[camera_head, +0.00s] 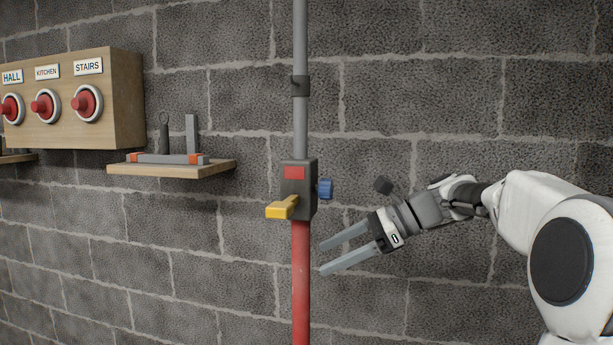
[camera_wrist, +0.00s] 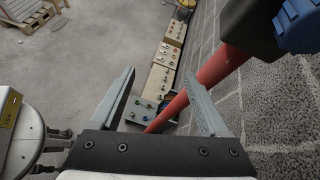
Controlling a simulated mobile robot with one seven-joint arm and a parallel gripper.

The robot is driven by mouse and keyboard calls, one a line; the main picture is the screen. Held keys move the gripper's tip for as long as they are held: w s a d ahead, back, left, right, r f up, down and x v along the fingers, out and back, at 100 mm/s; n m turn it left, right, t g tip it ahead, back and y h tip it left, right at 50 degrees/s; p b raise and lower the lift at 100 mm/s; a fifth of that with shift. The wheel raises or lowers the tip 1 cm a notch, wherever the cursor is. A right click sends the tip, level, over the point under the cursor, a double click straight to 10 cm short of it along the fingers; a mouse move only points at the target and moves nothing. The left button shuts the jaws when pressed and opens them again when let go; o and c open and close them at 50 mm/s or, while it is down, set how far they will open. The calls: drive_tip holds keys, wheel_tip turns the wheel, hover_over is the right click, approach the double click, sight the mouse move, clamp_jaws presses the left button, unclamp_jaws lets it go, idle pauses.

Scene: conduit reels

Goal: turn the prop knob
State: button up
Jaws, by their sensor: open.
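The prop is an upright pole with a grey upper tube (camera_head: 300,120) and a red lower tube (camera_head: 301,285). A dark block (camera_head: 298,205) joins them and carries a red patch, a yellow lever (camera_head: 282,207) and the blue prop knob (camera_head: 325,189) on its right side. My gripper (camera_head: 322,257) is open and empty, below the knob and to the right of the red tube. In the wrist view the blue knob (camera_wrist: 300,25) is at the top right corner, outside the open fingers (camera_wrist: 160,75). The red tube (camera_wrist: 220,68) runs diagonally past the right finger.
A wooden box (camera_head: 90,115) with red knobs labelled HALL, KITCHEN and STAIRS is on the left. A shelf (camera_head: 170,170) beside it holds a grey tool. A block wall stands behind. The wrist view shows control boxes (camera_wrist: 165,75) below and a pallet (camera_wrist: 30,12).

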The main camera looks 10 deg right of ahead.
drive_tip(key=w+d+r+m+t+y+p, duration=0.1)
drive_tip(key=w+d+r+m+t+y, duration=0.2)
drive_tip(key=d+r, duration=0.45)
drive_tip(key=m+y+p, duration=0.1)
drive_tip(key=m+y, duration=0.1)
drive_tip(key=m, duration=0.1)
approach(332, 189)
drive_tip(key=shift+t, duration=0.3)
drive_tip(key=p+x, duration=0.1)
drive_tip(key=x, duration=0.8)
drive_tip(key=shift+w+a+f+p, duration=0.1)
drive_tip(key=shift+a+p, duration=0.15)
drive_tip(key=shift+p, duration=0.1)
clamp_jaws()
